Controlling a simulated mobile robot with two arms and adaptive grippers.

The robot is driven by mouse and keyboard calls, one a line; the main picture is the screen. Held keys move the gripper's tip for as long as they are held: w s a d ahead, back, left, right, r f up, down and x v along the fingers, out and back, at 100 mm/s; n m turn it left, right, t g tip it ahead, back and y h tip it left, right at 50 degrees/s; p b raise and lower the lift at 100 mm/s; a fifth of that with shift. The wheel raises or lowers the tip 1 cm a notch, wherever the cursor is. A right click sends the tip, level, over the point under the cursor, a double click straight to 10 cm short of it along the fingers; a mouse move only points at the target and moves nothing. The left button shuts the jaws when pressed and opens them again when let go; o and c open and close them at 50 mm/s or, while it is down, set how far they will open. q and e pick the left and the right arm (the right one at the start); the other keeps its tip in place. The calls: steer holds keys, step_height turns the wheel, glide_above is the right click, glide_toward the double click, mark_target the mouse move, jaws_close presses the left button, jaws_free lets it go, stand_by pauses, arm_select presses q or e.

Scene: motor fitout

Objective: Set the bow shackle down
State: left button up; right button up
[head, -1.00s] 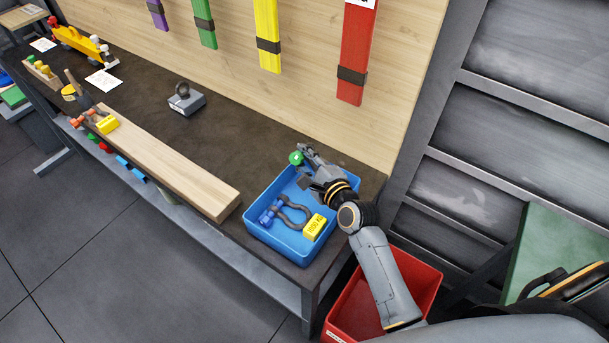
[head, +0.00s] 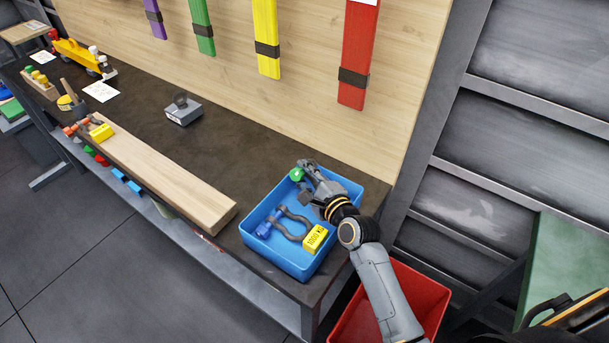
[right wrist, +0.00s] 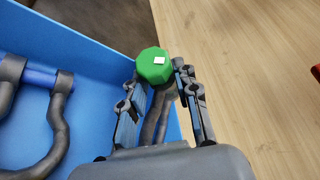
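A bow shackle with a green pin head (head: 296,174) and a grey bow is in my right gripper (head: 305,172), over the back part of the blue tray (head: 268,255). In the right wrist view the green head (right wrist: 155,66) and part of the grey bow (right wrist: 156,120) lie between the two fingers of the gripper (right wrist: 165,95), which look closed on it. I cannot tell whether the shackle touches the tray. Another grey bow shackle with a blue pin (head: 291,228) lies in the tray's front left part. My left gripper is not in view.
A yellow block with lettering (head: 315,238) is in the tray's front right corner. A wooden beam (head: 160,170) lies left of the tray. A grey block with a ring (head: 183,110) stands farther back. A red bin (head: 425,290) is below the bench end.

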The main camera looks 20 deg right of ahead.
steer(key=o, duration=0.4)
steer(key=shift+r, duration=0.1)
steer(key=b+v, duration=0.1)
steer(key=v, duration=1.1)
